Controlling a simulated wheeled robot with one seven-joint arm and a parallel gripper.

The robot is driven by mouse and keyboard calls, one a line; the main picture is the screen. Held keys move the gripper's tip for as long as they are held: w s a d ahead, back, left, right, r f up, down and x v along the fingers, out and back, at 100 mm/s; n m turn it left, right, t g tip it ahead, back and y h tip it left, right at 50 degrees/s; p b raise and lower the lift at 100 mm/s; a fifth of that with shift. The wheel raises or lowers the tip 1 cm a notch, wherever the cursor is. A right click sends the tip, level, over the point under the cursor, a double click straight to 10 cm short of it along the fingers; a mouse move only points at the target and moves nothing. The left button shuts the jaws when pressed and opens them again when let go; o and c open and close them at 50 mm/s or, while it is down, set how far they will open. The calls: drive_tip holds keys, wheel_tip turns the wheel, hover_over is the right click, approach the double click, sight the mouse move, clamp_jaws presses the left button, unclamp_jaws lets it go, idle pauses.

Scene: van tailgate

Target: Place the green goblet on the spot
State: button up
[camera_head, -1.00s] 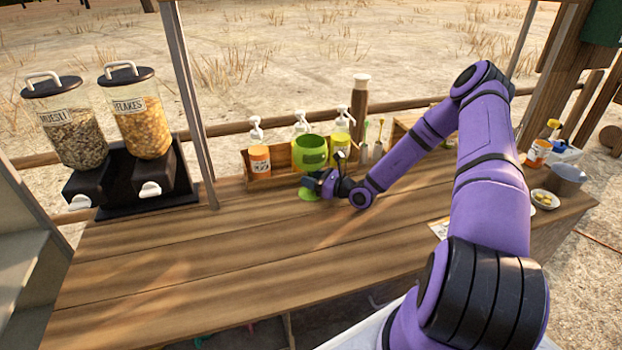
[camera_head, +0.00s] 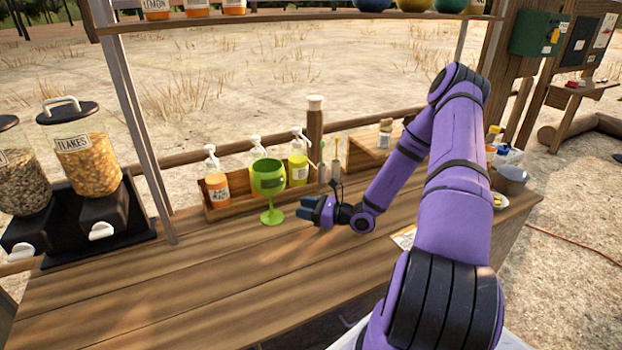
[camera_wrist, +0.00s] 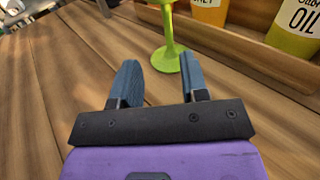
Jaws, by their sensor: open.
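The green goblet (camera_head: 269,180) stands upright on the wooden counter, in front of the bottle rack. In the wrist view its stem and foot (camera_wrist: 167,52) show just beyond my fingertips, and its bowl is cut off by the top edge. My gripper (camera_head: 306,208) is to the right of the goblet, low over the counter, apart from it. In the wrist view my gripper (camera_wrist: 159,78) has its two blue fingers spread with nothing between them. I cannot make out a marked spot in either view.
A wooden rack (camera_head: 225,209) with several pump bottles stands behind the goblet. Cereal dispensers (camera_head: 88,175) stand at the left. A bowl (camera_head: 510,180) is at the right end. The counter's front (camera_head: 200,290) is clear. A shelf (camera_head: 290,22) hangs above.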

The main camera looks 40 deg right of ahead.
drive_tip(key=s+a+r+n+g+h, duration=0.1)
drive_tip(key=s+a+r+n+g, duration=0.4)
drive_tip(key=a+r+n+g, duration=0.5)
drive_tip(key=s+a+r+n+g, duration=0.45)
drive_tip(key=r+n, duration=0.45)
drive_tip(key=r, duration=0.4)
drive_tip(key=s+a+r+n+t+h, duration=0.1)
drive_tip(key=s+r+n+t+h, duration=0.4)
drive_tip(key=s+r, duration=1.2)
drive_tip(key=s+n+h, duration=0.2)
drive_tip(key=n+h, duration=0.2)
drive_tip(key=shift+s, duration=0.15)
